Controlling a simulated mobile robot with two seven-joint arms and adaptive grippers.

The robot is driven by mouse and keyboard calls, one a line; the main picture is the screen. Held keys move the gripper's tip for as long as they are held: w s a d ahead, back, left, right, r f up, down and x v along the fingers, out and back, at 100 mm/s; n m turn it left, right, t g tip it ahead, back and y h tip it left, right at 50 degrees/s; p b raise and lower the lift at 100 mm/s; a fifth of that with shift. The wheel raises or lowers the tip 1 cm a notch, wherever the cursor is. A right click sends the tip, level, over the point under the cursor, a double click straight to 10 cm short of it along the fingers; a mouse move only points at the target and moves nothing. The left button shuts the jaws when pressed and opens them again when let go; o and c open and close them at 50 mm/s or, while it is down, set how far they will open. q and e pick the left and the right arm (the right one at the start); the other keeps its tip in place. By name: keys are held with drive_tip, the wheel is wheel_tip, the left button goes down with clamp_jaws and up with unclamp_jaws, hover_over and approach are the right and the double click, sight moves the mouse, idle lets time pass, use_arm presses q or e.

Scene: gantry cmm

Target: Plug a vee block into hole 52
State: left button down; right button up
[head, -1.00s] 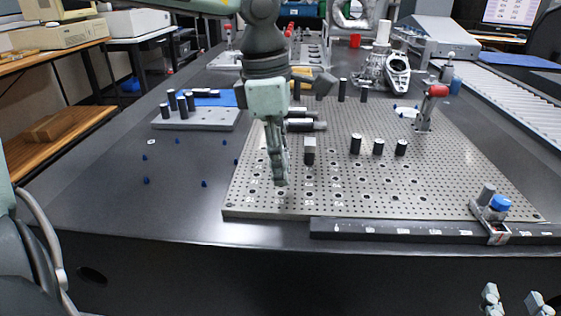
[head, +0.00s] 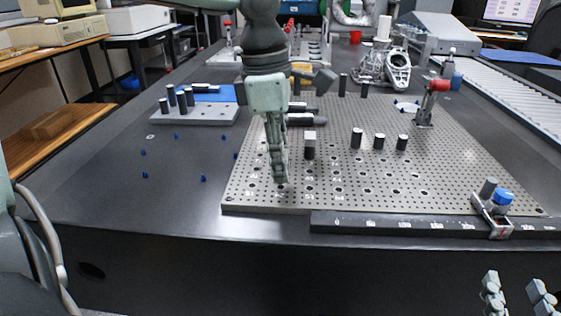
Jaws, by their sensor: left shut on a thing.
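My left gripper (head: 281,178) points straight down over the front left part of the perforated grey plate (head: 450,180). Its fingers are closed together, with the tips at or just above the front row of labelled holes, near the second from the left. The thing it holds is hidden by the fingers; I cannot make out its shape or whether it touches the hole. A dark upright block with a light grey top (head: 309,146) stands on the plate just right of the fingers. My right gripper (head: 514,290) is at the bottom right corner, fingers apart, empty.
Several black pins (head: 379,142) stand right of the gripper. A dark cylinder (head: 306,120) lies behind it. A ruled bar (head: 400,224) with a blue-knobbed slider (head: 503,198) runs along the front. Small blue pieces (head: 203,178) are scattered on the clear table left of the plate.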

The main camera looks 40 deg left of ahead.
use_arm(q)
drive_tip(key=shift+b, duration=0.45)
idle(1.1)
drive_tip(key=shift+f+b, duration=0.85)
drive_tip(key=shift+f, duration=0.05)
idle(0.4)
drive_tip(key=c, duration=1.1)
unclamp_jaws()
drive_tip(key=shift+r, duration=0.15)
drive_tip(key=r, duration=0.7)
drive_tip(key=a+r, duration=0.1)
drive_tip(key=r, duration=0.3)
drive_tip(key=shift+s+a+r, duration=0.1)
drive_tip(key=shift+s+r, duration=0.25)
drive_tip(key=shift+s, duration=0.05)
drive_tip(key=shift+s, duration=0.1)
